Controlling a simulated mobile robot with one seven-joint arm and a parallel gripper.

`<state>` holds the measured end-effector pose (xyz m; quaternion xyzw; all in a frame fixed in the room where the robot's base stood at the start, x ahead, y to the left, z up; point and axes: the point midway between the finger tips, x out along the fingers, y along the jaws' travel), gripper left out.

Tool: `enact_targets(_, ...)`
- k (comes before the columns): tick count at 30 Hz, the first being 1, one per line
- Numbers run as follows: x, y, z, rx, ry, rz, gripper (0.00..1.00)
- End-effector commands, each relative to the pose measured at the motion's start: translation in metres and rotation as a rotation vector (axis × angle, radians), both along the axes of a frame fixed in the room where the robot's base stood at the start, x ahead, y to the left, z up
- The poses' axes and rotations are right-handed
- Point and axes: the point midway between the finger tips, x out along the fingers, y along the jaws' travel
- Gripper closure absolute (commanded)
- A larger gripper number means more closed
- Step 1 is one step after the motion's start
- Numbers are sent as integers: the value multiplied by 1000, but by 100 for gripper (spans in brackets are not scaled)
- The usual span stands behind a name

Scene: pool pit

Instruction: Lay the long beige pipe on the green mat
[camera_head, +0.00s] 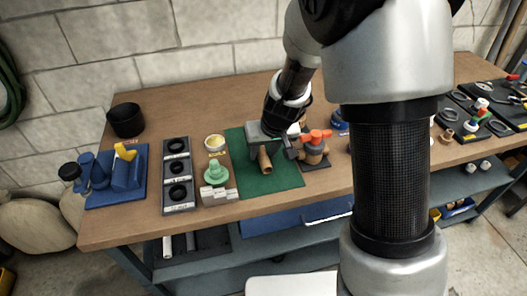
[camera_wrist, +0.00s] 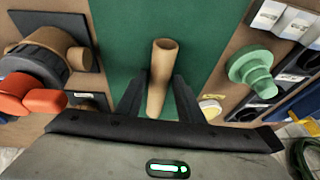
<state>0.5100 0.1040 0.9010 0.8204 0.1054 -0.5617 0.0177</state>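The long beige pipe (camera_wrist: 162,72) sits between the two fingers of my gripper (camera_wrist: 160,85) in the wrist view. The fingers are close against its sides. Its open round end points to the top of that view. In the head view the pipe (camera_head: 265,161) is over the middle of the green mat (camera_head: 280,183), its near end pointing toward my body. My gripper (camera_head: 267,141) is above its far part and hides it. The mat also shows in the wrist view (camera_wrist: 120,35). The pipe looks tilted; I cannot tell whether it touches the mat.
An orange-handled valve (camera_head: 315,147) stands close right of the mat. A green stepped fitting (camera_head: 215,172) and white blocks (camera_head: 218,194) stand close left. Further left are a black rack (camera_head: 178,178), a blue board (camera_head: 123,192) and a black cup (camera_head: 126,120). The mat's front is clear.

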Motion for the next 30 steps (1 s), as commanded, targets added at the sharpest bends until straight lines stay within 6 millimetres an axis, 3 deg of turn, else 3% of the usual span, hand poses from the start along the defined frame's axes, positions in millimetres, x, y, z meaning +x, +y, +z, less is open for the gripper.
enact_targets(13,-1,-1,9,0,-1,-1,58)
enact_targets(24,-26,-12,80,1,-4,0,58)
enact_targets(30,-38,-17,106,0,-1,0,58)
